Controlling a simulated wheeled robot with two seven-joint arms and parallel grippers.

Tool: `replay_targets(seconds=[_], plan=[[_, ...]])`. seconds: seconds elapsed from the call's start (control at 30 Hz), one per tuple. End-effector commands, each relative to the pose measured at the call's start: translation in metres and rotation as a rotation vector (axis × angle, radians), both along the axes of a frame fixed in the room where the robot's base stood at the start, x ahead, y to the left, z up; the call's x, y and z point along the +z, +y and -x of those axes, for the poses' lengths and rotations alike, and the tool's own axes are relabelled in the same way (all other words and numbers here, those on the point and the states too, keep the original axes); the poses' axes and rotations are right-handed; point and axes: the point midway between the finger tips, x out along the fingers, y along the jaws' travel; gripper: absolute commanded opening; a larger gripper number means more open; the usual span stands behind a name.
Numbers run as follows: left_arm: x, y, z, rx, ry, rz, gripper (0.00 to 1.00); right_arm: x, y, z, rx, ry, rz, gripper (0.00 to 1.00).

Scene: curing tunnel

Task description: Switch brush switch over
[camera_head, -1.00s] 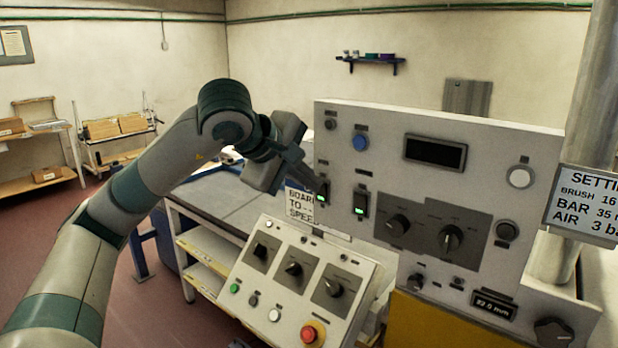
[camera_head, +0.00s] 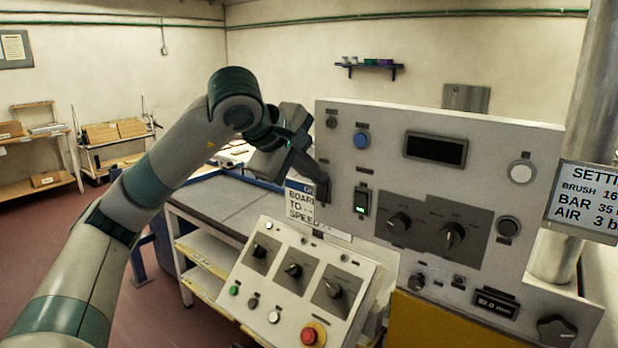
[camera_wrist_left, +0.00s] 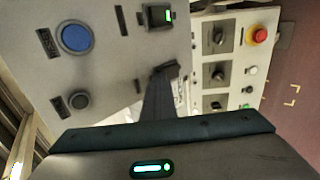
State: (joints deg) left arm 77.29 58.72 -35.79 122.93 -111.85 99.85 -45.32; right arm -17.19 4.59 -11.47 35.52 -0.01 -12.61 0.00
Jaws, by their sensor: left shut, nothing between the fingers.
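The upright grey panel (camera_head: 477,140) carries two rocker switches side by side; their labels are too small to read, so I cannot tell which is the brush switch. The right rocker (camera_head: 361,201) shows a lit green lamp, and it also shows in the left wrist view (camera_wrist_left: 158,17). The left rocker (camera_head: 323,194) is mostly covered by my gripper, and no green shows on it. My left gripper (camera_head: 317,174) is shut and empty, its fingertips at the left rocker, seemingly touching it. My right gripper is not in view.
A blue button (camera_head: 361,140) sits above the rockers and rotary knobs (camera_head: 452,237) to their right. A sloped console (camera_head: 262,286) with knobs and a red stop button (camera_head: 313,333) stands below. A settings sign (camera_head: 588,200) hangs at the right, beside a pipe.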

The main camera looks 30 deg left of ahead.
Motion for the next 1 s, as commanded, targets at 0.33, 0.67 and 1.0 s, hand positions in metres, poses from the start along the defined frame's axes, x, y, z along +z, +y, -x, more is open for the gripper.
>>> replay_targets(seconds=[0.33, 0.67, 1.0], plan=[[0.027, 0.002, -0.003, 0.007, -0.032, 0.010, 0.00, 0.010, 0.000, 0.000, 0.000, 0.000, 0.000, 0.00], [0.028, 0.002, -0.003, 0.007, -0.031, 0.010, 0.00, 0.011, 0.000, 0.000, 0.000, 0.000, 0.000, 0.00], [0.027, 0.004, 0.001, 0.006, -0.029, 0.009, 0.00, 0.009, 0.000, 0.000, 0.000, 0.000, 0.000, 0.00]])
